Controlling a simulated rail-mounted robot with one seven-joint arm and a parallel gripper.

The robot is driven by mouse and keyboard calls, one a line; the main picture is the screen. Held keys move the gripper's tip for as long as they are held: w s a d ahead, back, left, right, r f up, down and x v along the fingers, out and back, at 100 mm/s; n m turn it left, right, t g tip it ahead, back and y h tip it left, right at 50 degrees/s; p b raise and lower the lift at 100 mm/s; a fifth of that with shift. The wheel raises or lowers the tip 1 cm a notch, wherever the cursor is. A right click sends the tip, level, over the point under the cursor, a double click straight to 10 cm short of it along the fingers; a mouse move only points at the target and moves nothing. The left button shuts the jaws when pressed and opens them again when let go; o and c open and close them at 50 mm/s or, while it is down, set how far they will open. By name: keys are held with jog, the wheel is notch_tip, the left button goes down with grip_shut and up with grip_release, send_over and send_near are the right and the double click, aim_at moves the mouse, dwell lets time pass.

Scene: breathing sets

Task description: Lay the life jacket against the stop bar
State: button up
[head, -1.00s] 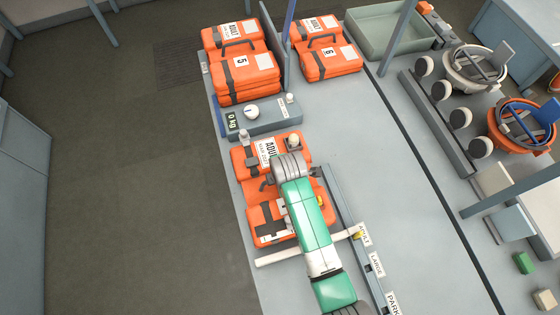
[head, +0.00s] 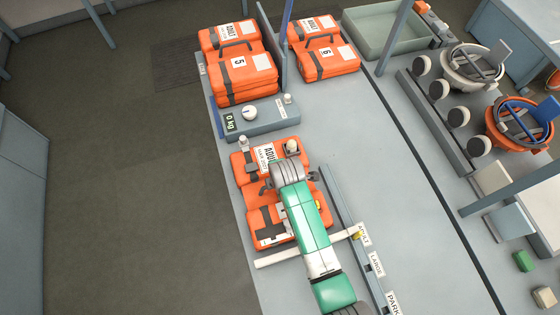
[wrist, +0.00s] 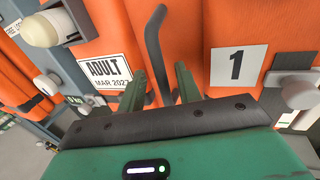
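The orange life jacket (head: 236,163) lies folded in two halves between the scale and the stop bar. It carries an ADULT label, a whistle-like white fitting and a pale bulb. My gripper (head: 290,183) is over its middle, with the arm hiding much of the right side. In the wrist view the jacket (wrist: 225,20) fills the view, and my gripper's narrowly spaced fingers (wrist: 173,85) are at its dark handle (wrist: 153,45); the grip itself is partly hidden. The white stop bar (head: 277,259) lies crosswise at the ADULT mark, close beside the jacket's lower edge; contact is unclear.
A scale (head: 262,121) reading 0 kg stands just behind the jacket. Jackets numbered 5 (head: 245,75) and 6 (head: 330,65) lie farther back by a divider. A rail (head: 345,205) with ADULT, LARGE and PARK labels runs on the right. Bare tabletop lies right of it.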

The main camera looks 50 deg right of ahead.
jog(key=p+v, duration=0.1)
jog(key=v, duration=1)
jog(key=shift+a, duration=0.1)
jog(key=w+a+r+m+t+h, duration=0.1)
jog(key=w+a+r+m+t, duration=0.15)
jog(key=w+r, duration=0.5)
jog(key=w+a+r+m+t+h, duration=0.15)
jog(key=w+r+t, duration=0.25)
jog(key=r, duration=0.7)
jog(key=w+a+r+m+t, duration=0.1)
jog(key=a+r+t, duration=0.25)
jog(key=r, duration=0.55)
jog(key=w+a+r+m+t, duration=0.1)
jog(key=w+a+r+t, duration=0.1)
jog(key=a+r, duration=0.5)
jog(key=s+a+r+m+t+y, duration=0.1)
jog(key=s+a+r+m+t, duration=0.2)
jog(key=r, duration=0.6)
jog(key=s+a+r+m+t+y, duration=0.15)
jog(key=s+a+r+t, duration=0.3)
jog(key=r, duration=0.45)
jog(key=s+a+r+m+t+y, duration=0.1)
jog(key=s+a+r+t+y, duration=0.25)
jog(key=r, duration=0.55)
notch_tip(320, 180, up, 9)
jog(key=s+g+h+p, duration=0.1)
jog(key=p, duration=0.8)
jog(key=shift+a+r, duration=0.25)
